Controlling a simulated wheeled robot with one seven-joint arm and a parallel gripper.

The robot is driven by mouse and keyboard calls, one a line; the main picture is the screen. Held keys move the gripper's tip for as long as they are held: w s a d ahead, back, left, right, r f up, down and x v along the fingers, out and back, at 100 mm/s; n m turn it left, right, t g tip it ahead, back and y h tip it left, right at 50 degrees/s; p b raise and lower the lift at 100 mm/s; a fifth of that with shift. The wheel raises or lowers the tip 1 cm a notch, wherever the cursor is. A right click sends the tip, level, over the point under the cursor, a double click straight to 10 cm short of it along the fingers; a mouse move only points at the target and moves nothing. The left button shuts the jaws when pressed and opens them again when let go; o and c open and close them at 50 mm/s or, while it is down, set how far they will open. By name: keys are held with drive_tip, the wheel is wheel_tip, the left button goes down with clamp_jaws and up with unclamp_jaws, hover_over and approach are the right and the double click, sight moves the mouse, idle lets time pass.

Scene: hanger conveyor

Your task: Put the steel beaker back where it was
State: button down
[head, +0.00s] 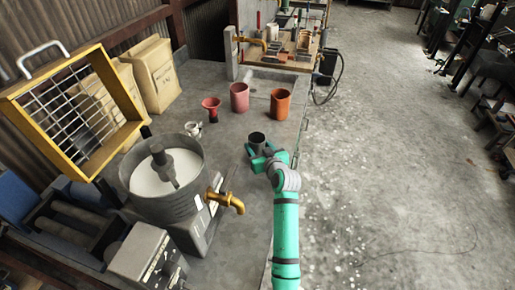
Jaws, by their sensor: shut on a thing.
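The steel beaker (257,139) is a small dark grey cup with an open top. It is upright at the end of my arm, over the grey bench near its right edge. My gripper (260,152) is green and shut on the beaker, with its fingers around the lower part. Whether the beaker's base touches the bench is hidden by the gripper.
A pink cup (239,97), an orange cup (280,105) and a red funnel-shaped cup (211,109) stand behind the beaker. A metal vat (184,204) with a brass tap (226,201) stands left. The bench (225,147) is clear between vat and beaker.

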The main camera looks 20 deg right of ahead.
drive_tip(key=shift+f, duration=0.4)
drive_tip(key=shift+f, duration=0.15)
drive_tip(key=c, duration=0.8)
unclamp_jaws()
drive_tip(key=v, duration=1.2)
